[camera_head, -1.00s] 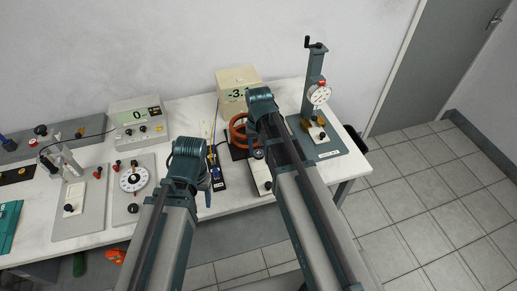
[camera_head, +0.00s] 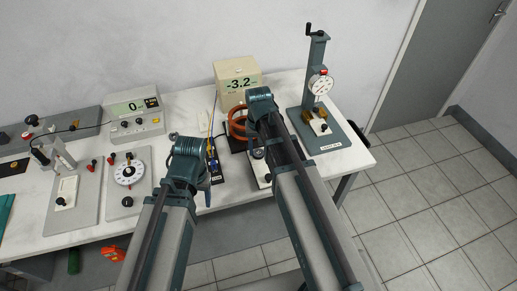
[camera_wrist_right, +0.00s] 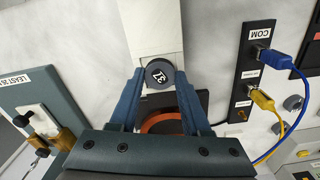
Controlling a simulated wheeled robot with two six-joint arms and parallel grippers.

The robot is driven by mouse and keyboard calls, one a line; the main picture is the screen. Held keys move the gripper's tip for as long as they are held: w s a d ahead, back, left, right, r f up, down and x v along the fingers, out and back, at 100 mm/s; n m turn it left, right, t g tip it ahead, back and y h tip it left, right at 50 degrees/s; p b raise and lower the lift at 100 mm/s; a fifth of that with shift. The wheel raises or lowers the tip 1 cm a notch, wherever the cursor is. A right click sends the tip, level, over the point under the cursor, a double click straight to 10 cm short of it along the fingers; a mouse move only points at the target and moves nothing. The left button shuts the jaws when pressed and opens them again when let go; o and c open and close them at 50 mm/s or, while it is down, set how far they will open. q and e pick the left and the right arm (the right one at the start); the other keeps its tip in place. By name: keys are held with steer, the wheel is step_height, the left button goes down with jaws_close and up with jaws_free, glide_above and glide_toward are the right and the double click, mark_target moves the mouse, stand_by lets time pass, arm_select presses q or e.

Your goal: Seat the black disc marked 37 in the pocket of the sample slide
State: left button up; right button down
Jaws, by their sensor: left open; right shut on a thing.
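The black disc marked 37 (camera_wrist_right: 160,75) is between the fingertips of my right gripper (camera_wrist_right: 159,82), which is shut on it. In the right wrist view it lies over the near end of a pale strip (camera_wrist_right: 152,28) that looks like the sample slide. I cannot tell whether the disc touches it or where the pocket is. In the head view my right gripper (camera_head: 260,97) is at the coil, with its fingers hidden by the arm. My left gripper (camera_head: 188,150) is open over the bench's front part, its fingers hard to make out.
An orange coil (camera_head: 238,125) stands close to my right gripper; it also shows under the gripper (camera_wrist_right: 160,122). A black COM box (camera_wrist_right: 256,70) with blue and yellow cables lies beside it.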

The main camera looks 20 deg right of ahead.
steer(key=shift+f, duration=0.25)
stand_by(0.6)
steer(key=shift+c, duration=1.4)
jaws_free()
steer(key=c, duration=0.5)
steer(key=shift+r, duration=0.2)
step_height(320, 180, up, 4)
steer(key=p, duration=0.4)
steer(key=shift+r, duration=0.15)
steer(key=shift+o, duration=0.2)
